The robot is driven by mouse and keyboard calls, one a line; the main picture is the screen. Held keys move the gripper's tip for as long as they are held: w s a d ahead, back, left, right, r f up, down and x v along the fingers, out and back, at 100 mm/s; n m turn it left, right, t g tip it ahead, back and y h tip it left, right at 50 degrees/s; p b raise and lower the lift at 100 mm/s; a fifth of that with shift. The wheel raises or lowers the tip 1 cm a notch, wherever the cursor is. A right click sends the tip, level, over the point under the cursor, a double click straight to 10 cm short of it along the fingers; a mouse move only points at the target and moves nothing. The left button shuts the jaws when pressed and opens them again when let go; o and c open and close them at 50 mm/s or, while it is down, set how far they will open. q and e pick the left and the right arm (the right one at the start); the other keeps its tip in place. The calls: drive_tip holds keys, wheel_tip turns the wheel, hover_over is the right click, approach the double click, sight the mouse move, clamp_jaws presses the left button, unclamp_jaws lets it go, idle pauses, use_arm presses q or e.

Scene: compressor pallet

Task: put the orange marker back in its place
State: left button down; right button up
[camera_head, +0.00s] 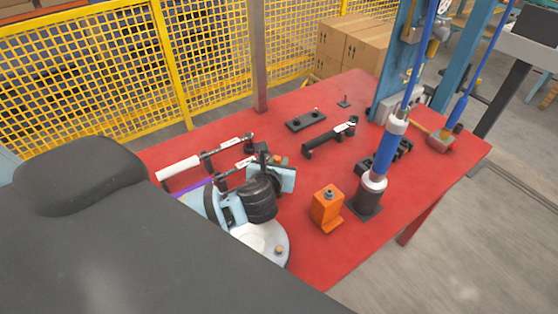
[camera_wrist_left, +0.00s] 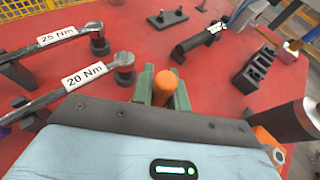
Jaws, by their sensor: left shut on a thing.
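My left gripper (camera_head: 279,160) is over the red table (camera_head: 405,207), left of its middle in the head view. In the left wrist view its two green fingers are shut on the orange marker (camera_wrist_left: 165,82), whose rounded orange end shows between them. The rest of the marker is hidden by the fingers and gripper body. In the head view only a small orange bit shows at the fingers. I cannot tell which spot is the marker's place. My right gripper is not in view.
Two torque wrenches lie left of the gripper, labelled 25 Nm (camera_wrist_left: 57,37) and 20 Nm (camera_wrist_left: 85,76). An orange block (camera_head: 327,206) and a blue-and-black upright tool (camera_head: 374,180) stand to the right. Behind are a black two-peg plate (camera_head: 306,121) and a black tool (camera_head: 325,140).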

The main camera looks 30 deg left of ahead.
use_arm(q)
drive_tip(key=shift+f, duration=0.2)
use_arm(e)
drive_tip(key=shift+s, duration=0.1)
use_arm(q)
drive_tip(key=c, duration=1.3)
unclamp_jaws()
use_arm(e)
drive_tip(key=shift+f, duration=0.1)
use_arm(q)
drive_tip(key=v, duration=0.8)
drive_tip(key=shift+p, duration=0.35)
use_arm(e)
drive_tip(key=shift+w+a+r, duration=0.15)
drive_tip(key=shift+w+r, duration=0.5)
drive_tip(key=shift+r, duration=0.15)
use_arm(q)
drive_tip(key=shift+f, duration=0.1)
